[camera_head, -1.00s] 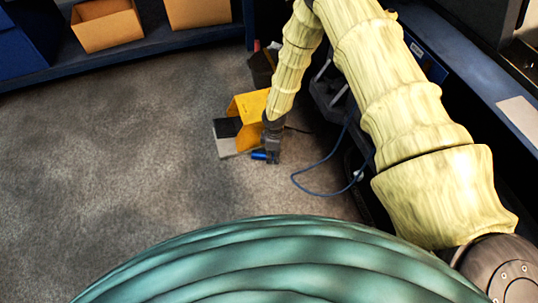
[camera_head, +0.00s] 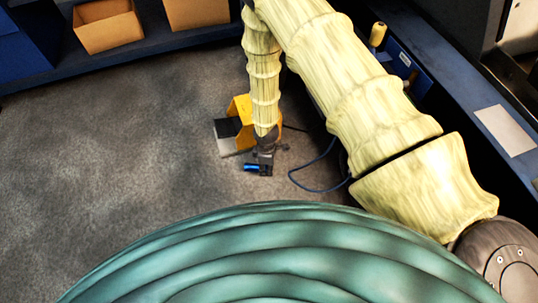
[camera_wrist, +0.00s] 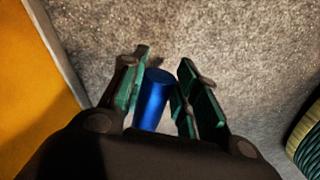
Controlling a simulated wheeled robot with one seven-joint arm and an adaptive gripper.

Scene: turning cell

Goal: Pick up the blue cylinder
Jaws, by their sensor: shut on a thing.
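The blue cylinder (camera_wrist: 152,103) sits between the two fingers of my gripper (camera_wrist: 163,92) in the wrist view. The gripper is shut on it, with green pads on either side. In the head view, the blue cylinder (camera_head: 250,168) sticks out to the left of my gripper (camera_head: 262,168), beside the yellow foot pedal housing. The gripper points down, low near the floor. I cannot tell whether the cylinder still touches the floor. Part of it is hidden by the gripper.
A yellow pedal housing (camera_head: 241,107) with a grey plate stands close behind the gripper. A blue cable (camera_head: 318,187) loops on the floor to the right. A blue bench (camera_head: 470,80) edges the right side. Open boxes (camera_head: 107,27) stand on a shelf at back left. Carpet (camera_head: 120,150) at left is clear.

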